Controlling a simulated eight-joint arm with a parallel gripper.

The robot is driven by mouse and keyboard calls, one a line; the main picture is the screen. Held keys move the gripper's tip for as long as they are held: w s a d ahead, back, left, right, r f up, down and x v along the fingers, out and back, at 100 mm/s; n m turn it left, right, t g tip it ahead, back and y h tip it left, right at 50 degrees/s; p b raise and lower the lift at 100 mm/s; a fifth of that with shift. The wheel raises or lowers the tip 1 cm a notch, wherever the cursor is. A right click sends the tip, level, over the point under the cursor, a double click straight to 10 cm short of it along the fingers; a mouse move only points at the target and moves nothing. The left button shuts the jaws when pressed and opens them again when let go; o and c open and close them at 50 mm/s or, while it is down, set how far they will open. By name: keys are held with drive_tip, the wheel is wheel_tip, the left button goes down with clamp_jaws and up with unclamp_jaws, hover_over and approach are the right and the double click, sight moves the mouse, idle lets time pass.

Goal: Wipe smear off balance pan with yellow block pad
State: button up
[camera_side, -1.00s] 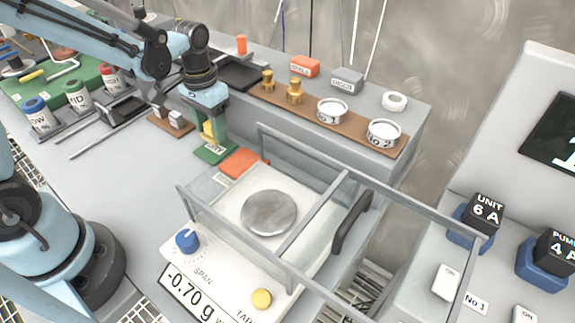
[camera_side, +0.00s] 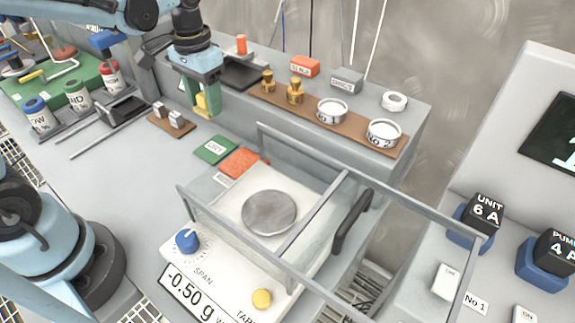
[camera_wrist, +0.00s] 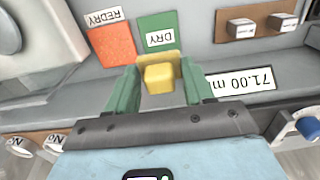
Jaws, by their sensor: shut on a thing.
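My gripper (camera_side: 205,108) is shut on the yellow block pad (camera_side: 200,101), held in the air above and behind the green DRY mat (camera_side: 215,150). In the wrist view the yellow block (camera_wrist: 160,78) sits between the green fingers (camera_wrist: 160,82). The round grey metal balance pan (camera_side: 269,213) lies on the white balance (camera_side: 230,204), inside a clear-sided frame, to the right of and nearer than my gripper. I cannot make out a distinct smear on the pan. The balance display (camera_side: 192,292) reads -0.50 g.
An orange mat (camera_side: 243,163) lies between the DRY mat and the balance. The shield's grey rails (camera_side: 312,217) and dark handle (camera_side: 352,221) stand around the pan. A raised ledge with brass weights (camera_side: 295,92) and round tins (camera_side: 332,111) runs behind.

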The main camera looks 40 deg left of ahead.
drive_tip(key=shift+c, duration=0.5)
wheel_tip(320, 180, up, 10)
drive_tip(key=shift+f, duration=0.2)
drive_tip(key=s+d, duration=0.1)
drive_tip(key=d, duration=1)
hover_over(277, 201)
drive_tip(key=shift+s+f, duration=0.1)
drive_tip(key=shift+f, duration=5.5)
wheel_tip(277, 201, down, 2)
drive_tip(key=shift+s+d+f, duration=0.1)
drive_tip(key=shift+s, duration=0.7)
drive_tip(key=shift+c, duration=0.3)
drive_tip(key=shift+s, duration=1.15)
drive_tip(key=shift+w, duration=2.05)
drive_tip(key=shift+s+r, duration=0.1)
drive_tip(key=shift+r, duration=4)
